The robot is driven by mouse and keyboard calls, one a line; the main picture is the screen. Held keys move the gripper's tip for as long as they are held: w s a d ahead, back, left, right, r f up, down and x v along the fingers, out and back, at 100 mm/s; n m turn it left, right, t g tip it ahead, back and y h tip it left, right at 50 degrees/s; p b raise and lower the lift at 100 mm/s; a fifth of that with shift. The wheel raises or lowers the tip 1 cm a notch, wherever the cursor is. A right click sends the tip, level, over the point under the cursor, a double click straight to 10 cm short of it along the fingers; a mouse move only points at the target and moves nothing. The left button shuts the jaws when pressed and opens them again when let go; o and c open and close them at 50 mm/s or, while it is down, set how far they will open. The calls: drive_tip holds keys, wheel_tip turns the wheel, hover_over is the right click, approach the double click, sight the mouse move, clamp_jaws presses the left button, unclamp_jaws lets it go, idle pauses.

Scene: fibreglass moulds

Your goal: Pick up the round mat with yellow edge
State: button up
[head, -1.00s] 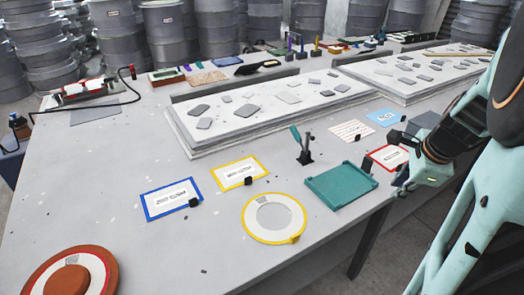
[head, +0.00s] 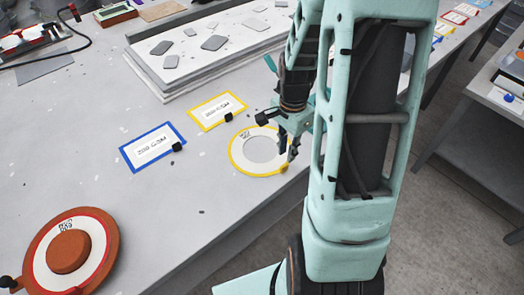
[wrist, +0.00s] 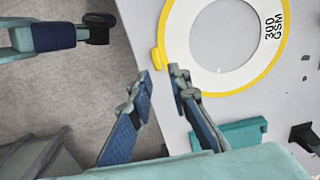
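The round mat with yellow edge (head: 239,161) lies flat near the table's front edge. It is a white ring with a grey middle, a yellow rim and a small yellow tab. In the wrist view the mat (wrist: 186,52) is at the upper right, with "300 GSM" printed on it. My gripper (head: 290,155) is over the mat's right side in the head view and hides part of it. In the wrist view my gripper (wrist: 160,82) has its two fingers apart with nothing between them. The yellow tab lies just beyond the fingertips.
A yellow-framed card (head: 202,120) and a blue-framed card (head: 130,155) lie left of the mat. A red-rimmed round piece (head: 38,265) is at the lower left. A teal tray (wrist: 235,136) is beside the right finger. Floor shows past the table edge.

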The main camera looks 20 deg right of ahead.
sight(286, 164)
drive_tip(key=shift+s+a+f, duration=0.1)
drive_tip(key=shift+f, duration=1.45)
drive_tip(key=shift+s+a+f, duration=0.1)
drive_tip(key=shift+f, duration=1.45)
drive_tip(key=shift+c, duration=0.5)
clamp_jaws()
